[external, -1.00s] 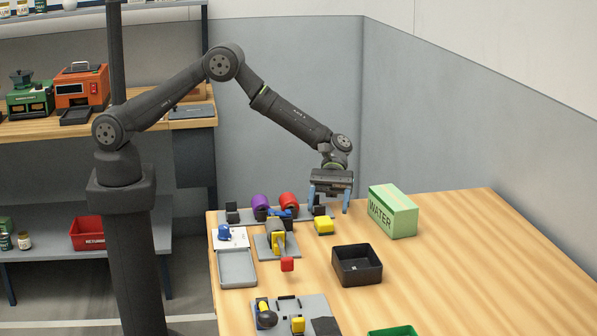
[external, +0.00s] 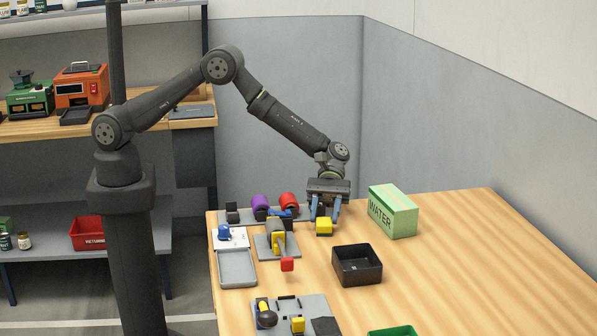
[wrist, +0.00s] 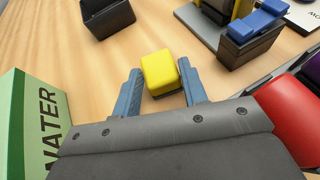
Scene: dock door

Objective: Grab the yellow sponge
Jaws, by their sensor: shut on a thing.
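The yellow sponge (external: 324,227) is a small block near the back of the wooden table, left of the green WATER box. It also shows in the wrist view (wrist: 159,70), between my blue fingertips. My gripper (external: 325,219) points down over it, with a finger on either side. In the wrist view my gripper (wrist: 160,85) is shut on the sponge. I cannot tell from the external view whether the sponge's underside touches the table; a dark strip shows below it in the wrist view.
The green WATER box (external: 394,211) stands close right of my gripper. A black open bin (external: 357,279) is in front. Purple and red cylinders (external: 289,203) lie on a grey rack at left. A grey tray (external: 237,282) is at the left edge. The right of the table is clear.

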